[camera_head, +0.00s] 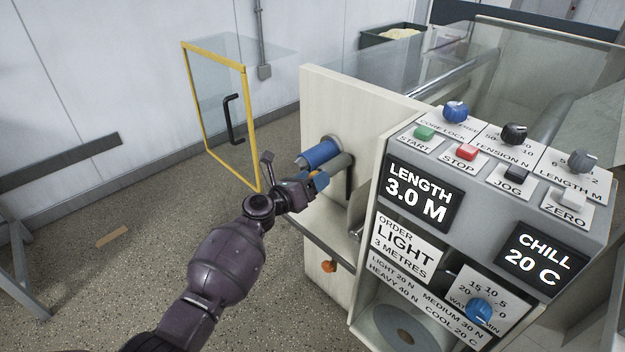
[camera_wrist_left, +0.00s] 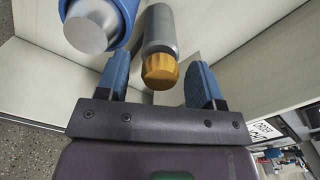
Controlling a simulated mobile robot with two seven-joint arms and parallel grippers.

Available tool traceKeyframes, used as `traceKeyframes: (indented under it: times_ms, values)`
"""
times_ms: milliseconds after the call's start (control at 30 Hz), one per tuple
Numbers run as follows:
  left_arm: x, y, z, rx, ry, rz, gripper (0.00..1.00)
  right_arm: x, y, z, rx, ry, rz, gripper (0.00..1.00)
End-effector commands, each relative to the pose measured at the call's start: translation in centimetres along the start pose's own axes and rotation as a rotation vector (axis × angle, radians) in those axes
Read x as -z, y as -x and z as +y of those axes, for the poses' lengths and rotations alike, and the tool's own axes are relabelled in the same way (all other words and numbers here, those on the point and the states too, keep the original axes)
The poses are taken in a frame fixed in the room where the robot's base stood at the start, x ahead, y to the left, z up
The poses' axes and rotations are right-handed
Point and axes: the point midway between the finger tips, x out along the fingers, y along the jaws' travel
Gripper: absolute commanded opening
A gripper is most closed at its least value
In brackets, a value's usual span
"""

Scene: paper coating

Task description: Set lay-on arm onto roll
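A blue cylinder with a grey end (camera_head: 320,154), seemingly the roll or its core, sticks out of the pale side panel. It also shows in the left wrist view (camera_wrist_left: 95,25). Just below it is a grey bar (camera_head: 341,164) with an orange tip (camera_wrist_left: 160,72), seemingly the lay-on arm; a dark slot in the panel lies beside it. The bar and blue cylinder look close together, with a narrow gap in the wrist view. My left gripper (camera_head: 318,182) is at the bar's end. Its blue fingers (camera_wrist_left: 158,84) are open, one on each side of the orange tip, apart from it. My right gripper is out of view.
The control box with a LENGTH 3.0 M display (camera_head: 420,196) and buttons stands right of the arm. An order card (camera_head: 407,246) reads LIGHT, 3 METRES. A yellow-framed clear guard door (camera_head: 247,125) stands beyond my gripper. An orange knob (camera_head: 329,266) is below. Floor at left is mostly clear.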

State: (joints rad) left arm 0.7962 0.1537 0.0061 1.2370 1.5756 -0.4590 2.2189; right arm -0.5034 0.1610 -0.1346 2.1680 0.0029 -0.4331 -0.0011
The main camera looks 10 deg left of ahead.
Motion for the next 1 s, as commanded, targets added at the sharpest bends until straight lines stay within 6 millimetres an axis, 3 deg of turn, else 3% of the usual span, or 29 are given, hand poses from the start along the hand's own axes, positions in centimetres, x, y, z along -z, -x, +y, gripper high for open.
traceKeyframes:
  times_ms: [333,800,1000]
  values:
    - [-0.3,1.3,-0.1,0.001,-0.002,-0.001,0.61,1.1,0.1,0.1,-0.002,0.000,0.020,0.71]
    - [-0.4,8.7,-0.2,0.001,-0.004,-0.002,0.61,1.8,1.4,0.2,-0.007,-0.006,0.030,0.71]
    - [-0.1,10.4,-0.1,0.000,-0.001,-0.001,0.61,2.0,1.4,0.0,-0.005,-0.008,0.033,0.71]
